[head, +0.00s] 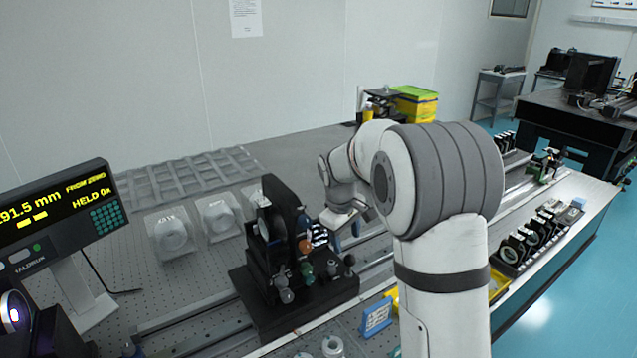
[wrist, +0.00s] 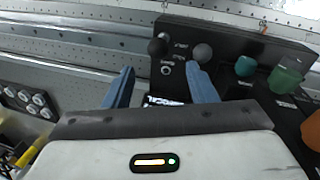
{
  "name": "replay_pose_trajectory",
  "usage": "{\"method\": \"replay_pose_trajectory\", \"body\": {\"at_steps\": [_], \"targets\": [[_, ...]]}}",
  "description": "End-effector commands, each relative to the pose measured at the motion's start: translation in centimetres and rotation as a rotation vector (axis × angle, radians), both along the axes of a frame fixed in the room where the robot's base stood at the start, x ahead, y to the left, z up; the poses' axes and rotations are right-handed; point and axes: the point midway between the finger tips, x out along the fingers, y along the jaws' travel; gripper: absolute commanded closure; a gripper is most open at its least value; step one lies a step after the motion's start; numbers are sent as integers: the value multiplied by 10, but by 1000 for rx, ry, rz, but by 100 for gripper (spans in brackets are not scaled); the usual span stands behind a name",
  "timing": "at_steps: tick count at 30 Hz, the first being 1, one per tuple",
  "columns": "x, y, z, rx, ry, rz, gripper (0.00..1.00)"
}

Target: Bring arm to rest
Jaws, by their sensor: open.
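My arm, white with grey bands, stands in the right half of the head view and reaches over the optical table (head: 200,290). My gripper (wrist: 162,85) shows in the wrist view with two blue fingers spread apart and nothing between them. The mount's black base (wrist: 225,50), with black, grey, teal, green and orange knobs, lies just beyond and to the right of the fingers in the wrist view. I cannot tell whether the fingers touch it.
A display (head: 55,215) reading "91.5 mm" and "HELD 0x" stands at left. Clear-covered parts (head: 170,233) sit behind the mount. A blue-framed card (head: 377,317) stands near the front edge. A rack of round optics (head: 535,238) is at right, and yellow-green boxes (head: 415,103) are at the back.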

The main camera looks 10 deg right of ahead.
Motion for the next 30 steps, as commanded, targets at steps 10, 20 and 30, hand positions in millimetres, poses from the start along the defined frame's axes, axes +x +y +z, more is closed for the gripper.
{"method": "replay_pose_trajectory", "body": {"at_steps": [10, 20, 30], "targets": [[-103, -11, 55, 84, -71, -213, 48], [-237, -16, 69, 198, -143, -486, 48], [-305, -15, 53, 262, -174, -633, 48]]}}
